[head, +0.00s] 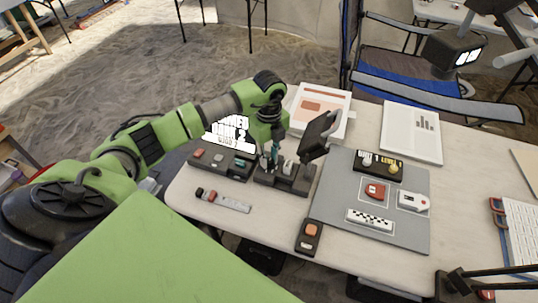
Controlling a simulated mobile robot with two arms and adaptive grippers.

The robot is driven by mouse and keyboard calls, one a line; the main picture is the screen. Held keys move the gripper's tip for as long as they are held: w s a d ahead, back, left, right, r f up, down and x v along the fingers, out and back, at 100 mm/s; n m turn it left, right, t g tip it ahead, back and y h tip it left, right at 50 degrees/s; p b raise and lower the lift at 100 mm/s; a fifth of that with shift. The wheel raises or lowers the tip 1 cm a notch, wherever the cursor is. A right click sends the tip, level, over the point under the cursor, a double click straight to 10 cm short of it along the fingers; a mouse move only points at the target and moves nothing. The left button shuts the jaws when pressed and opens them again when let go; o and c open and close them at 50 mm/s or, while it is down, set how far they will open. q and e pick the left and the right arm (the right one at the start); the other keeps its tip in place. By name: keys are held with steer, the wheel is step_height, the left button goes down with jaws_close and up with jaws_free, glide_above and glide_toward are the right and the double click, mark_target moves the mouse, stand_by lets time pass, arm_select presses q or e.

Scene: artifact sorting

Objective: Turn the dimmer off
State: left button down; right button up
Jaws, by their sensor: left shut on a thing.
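A dark control box (299,187), which looks like the dimmer, sits near the left end of the table, with small upright light-grey controls on top. My left gripper (268,161) points down over the left part of this box. Its fingers are shut on a small control there, mostly hidden by the fingers. The control's exact setting cannot be made out. A dark tilted panel (320,134) stands just behind and right of the box.
A dark box with red and teal buttons (217,163) stands left of the gripper. A grey mat (335,200) with several small items lies right. A switch box with an orange button (310,235) is near the front edge. A lit lamp (455,50) hangs at upper right.

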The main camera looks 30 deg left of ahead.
mark_target(269, 160)
arm_select(q)
steer(key=shift+n+p, duration=0.3)
steer(key=shift+n, duration=0.8)
steer(key=c, duration=1.8)
jaws_free()
steer(key=shift+c, duration=0.2)
steer(key=shift+r, duration=0.15)
step_height(269, 160, up, 12)
steer(key=shift+f, duration=0.2)
